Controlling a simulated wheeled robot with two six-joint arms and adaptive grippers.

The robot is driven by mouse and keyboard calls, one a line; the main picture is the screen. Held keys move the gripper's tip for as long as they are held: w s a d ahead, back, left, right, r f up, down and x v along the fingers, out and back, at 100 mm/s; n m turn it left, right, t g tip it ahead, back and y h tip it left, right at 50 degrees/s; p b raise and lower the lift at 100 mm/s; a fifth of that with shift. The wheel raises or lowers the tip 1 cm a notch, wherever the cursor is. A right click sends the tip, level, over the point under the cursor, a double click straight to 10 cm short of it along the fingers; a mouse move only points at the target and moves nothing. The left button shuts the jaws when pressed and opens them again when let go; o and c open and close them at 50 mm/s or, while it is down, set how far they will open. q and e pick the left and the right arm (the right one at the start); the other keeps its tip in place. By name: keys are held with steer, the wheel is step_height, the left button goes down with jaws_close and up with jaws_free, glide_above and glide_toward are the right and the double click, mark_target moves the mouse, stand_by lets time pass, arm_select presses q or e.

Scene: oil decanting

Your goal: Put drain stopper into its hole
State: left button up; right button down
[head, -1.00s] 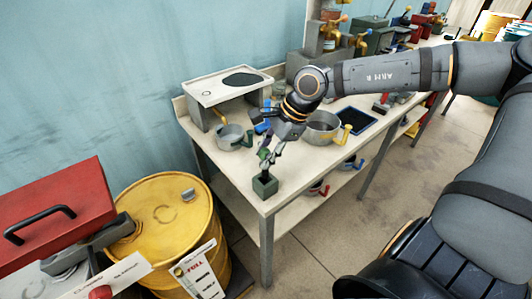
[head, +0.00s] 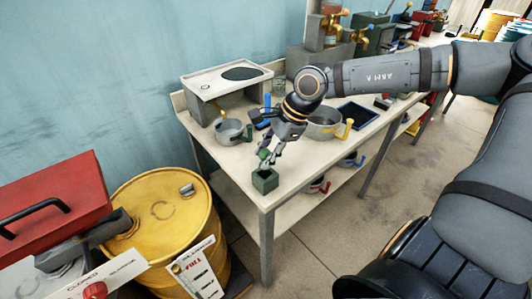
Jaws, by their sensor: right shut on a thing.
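My right gripper (head: 268,159) is above a small dark green open-topped box (head: 265,180) at the near corner of the workbench. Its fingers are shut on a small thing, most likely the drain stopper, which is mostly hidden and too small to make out. The fingertips are close over the box's opening. A pale raised tray (head: 213,93) stands at the back left of the bench, with a dark oval patch and a small round mark that may be the drain hole. My left gripper is not in view.
Metal pots (head: 229,131) with coloured handles stand on the workbench (head: 225,168) behind the gripper. A blue-edged dark tray (head: 357,115) lies to the right. A yellow drum (head: 165,215) and a red box (head: 60,205) are at the left. The bench's front edge is clear.

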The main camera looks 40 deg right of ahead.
steer(key=shift+f+b, duration=1.4)
steer(key=shift+f, duration=0.1)
steer(key=c, duration=0.9)
jaws_free()
steer(key=shift+r, duration=0.1)
step_height(320, 180, up, 10)
